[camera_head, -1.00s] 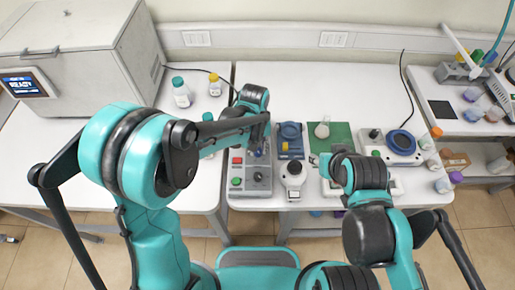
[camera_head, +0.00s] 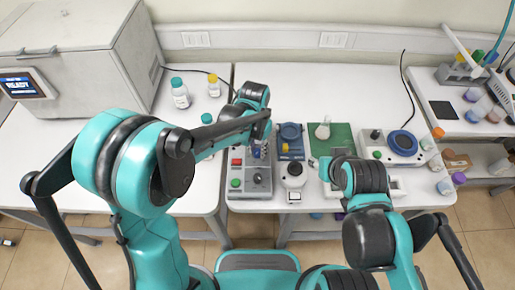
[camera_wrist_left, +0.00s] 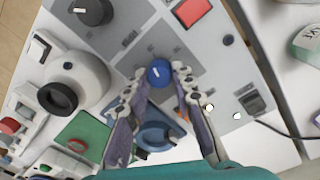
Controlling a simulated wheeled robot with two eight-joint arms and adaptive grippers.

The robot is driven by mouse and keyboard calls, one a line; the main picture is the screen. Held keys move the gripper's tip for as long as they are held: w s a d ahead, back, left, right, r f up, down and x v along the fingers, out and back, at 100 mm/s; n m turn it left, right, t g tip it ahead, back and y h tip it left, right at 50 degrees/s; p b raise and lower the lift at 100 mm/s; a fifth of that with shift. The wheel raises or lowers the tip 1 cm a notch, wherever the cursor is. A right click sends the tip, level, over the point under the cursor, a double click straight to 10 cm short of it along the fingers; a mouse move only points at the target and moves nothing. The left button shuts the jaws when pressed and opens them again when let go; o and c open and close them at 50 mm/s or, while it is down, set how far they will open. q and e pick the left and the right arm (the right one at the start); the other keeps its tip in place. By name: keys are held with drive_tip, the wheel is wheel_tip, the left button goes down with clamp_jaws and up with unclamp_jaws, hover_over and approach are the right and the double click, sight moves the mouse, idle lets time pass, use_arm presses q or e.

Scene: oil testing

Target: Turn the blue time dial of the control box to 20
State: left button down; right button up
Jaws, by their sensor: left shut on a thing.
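The blue time dial (camera_wrist_left: 159,72) shows in the left wrist view as a small round knob with a pale pointer mark. It sits on the grey face of the control box (camera_wrist_left: 150,30), which stands near the table's front edge in the head view (camera_head: 249,190). My left gripper (camera_wrist_left: 160,76) is shut on the dial, one fingertip on each side. In the head view my left gripper (camera_head: 259,150) is over the back part of the box and partly hides it. My right arm is at the right of the table; its fingers cannot be made out.
The box also carries a red button (camera_wrist_left: 192,11) and a black knob (camera_wrist_left: 91,10). Bottles (camera_head: 181,95) stand at left.

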sight(256, 150)
idle(0.4)
use_arm(q)
drive_tip(key=c, duration=1.3)
unclamp_jaws()
drive_tip(key=shift+o, duration=0.2)
wheel_tip(256, 150, up, 12)
drive_tip(key=shift+a, duration=0.2)
drive_tip(key=shift+w, duration=0.1)
drive_tip(key=s+a+f+n+t+b, duration=0.3)
drive_tip(key=s+a, duration=0.3)
drive_tip(key=a, duration=0.2)
drive_tip(key=s+a+f+n+t+b, duration=0.3)
drive_tip(key=s+a, duration=0.3)
drive_tip(key=a, duration=0.3)
drive_tip(key=shift+a+t, duration=0.2)
drive_tip(key=shift+t, duration=0.5)
